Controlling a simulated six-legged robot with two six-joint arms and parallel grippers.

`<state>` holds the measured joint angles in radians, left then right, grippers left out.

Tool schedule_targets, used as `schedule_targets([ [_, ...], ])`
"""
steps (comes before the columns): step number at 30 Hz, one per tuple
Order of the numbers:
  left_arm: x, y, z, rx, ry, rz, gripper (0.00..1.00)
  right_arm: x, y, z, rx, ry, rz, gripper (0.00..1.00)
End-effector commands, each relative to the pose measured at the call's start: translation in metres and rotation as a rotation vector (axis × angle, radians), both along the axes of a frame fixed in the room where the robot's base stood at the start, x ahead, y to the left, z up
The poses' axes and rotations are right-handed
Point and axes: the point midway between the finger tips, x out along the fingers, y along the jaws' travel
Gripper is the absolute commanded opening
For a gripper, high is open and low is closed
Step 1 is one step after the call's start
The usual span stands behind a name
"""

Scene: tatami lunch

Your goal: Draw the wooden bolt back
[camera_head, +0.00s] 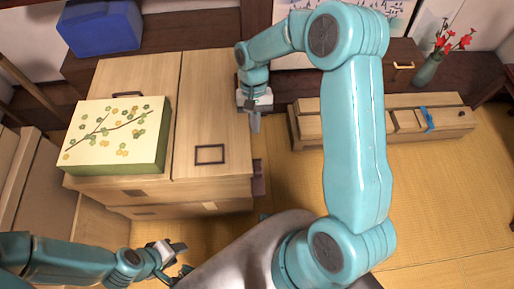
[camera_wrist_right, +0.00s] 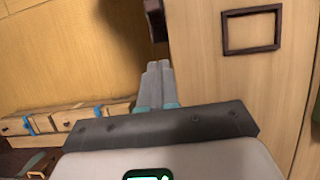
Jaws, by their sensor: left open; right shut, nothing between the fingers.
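A dark brown wooden piece, which looks like the bolt (camera_head: 258,180), sticks out from the right side of the light wooden cabinet (camera_head: 215,100). It also shows at the top of the right wrist view (camera_wrist_right: 155,20), beside the cabinet's edge; its far end is cut off there. My right gripper (camera_head: 255,124) is shut and empty beside the cabinet's right side, farther back than the dark piece and apart from it. Its closed fingers (camera_wrist_right: 156,72) point towards the dark piece in the wrist view. My left gripper (camera_head: 180,259) is open and empty in front of the cabinet.
A box with a flowered lid (camera_head: 118,135) sits on the cabinet's left part. A blue box (camera_head: 100,27) stands at the back left. A low wooden chest with a blue tie (camera_head: 445,118) and a vase with red flowers (camera_head: 428,70) stand right. Tatami floor (camera_head: 440,190) is clear.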

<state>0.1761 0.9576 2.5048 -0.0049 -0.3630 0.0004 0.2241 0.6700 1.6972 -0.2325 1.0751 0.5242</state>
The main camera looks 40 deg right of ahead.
Motion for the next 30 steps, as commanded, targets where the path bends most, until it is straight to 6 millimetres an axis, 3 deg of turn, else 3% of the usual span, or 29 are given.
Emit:
schedule_targets([
  [7, 0.000, 0.000, -0.012, 0.000, 0.000, 0.000, 0.43, -0.018, 0.011, -0.052, 0.001, 0.004, 0.002, 0.00],
  [15, 0.000, 0.000, -0.013, 0.000, 0.000, 0.000, 0.43, -0.047, 0.029, -0.049, -0.001, 0.000, 0.000, 0.00],
  [30, 0.000, 0.000, -0.013, 0.000, 0.000, 0.000, 0.43, -0.051, 0.031, -0.049, -0.001, -0.001, 0.000, 0.00],
])
